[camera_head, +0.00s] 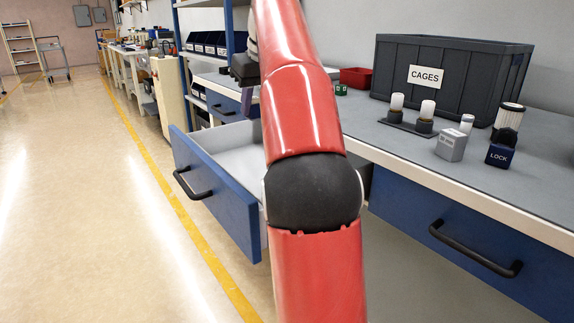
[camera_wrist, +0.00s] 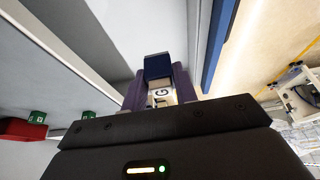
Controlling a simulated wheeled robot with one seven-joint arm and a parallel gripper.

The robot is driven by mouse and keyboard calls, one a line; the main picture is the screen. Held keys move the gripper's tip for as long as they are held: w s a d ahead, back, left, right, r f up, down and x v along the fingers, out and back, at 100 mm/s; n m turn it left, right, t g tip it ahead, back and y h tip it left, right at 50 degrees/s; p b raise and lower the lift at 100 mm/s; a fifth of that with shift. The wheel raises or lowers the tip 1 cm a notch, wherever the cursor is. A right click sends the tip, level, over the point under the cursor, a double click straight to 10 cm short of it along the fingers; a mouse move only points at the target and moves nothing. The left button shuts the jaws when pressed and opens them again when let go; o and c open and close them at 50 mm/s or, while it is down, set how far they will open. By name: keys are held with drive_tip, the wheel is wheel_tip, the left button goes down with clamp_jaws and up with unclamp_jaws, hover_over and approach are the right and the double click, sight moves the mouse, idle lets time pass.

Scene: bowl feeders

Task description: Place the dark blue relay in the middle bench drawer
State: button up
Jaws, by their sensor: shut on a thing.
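In the wrist view my gripper (camera_wrist: 159,78) is shut on a dark blue block with a white lettered face, the relay (camera_wrist: 157,66). Only part of the lettering can be read. An open drawer with a blue front (camera_head: 216,194) and pale grey inside stands out from the bench in the head view. Its blue front also shows in the wrist view (camera_wrist: 218,40), beyond the held relay and to its right. In the head view my red arm covers the drawer's right part, and the relay cannot be made out there.
A closed blue drawer (camera_head: 470,245) is at the right. On the bench stand a dark CAGES crate (camera_head: 450,78), a blue LOCK block (camera_head: 499,155), a grey block (camera_head: 452,145), white-topped cylinders (camera_head: 427,112) and a red bin (camera_head: 356,77). The floor at left is clear.

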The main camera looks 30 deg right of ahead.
wheel_tip(320, 180, down, 19)
drive_tip(key=b, duration=0.8)
drive_tip(key=shift+s+a+f+b, duration=0.1)
drive_tip(key=shift+b, duration=0.25)
drive_tip(key=o, duration=1)
drive_tip(key=shift+c, duration=0.2)
drive_tip(key=p+v, duration=0.4)
drive_tip(key=v, duration=0.8)
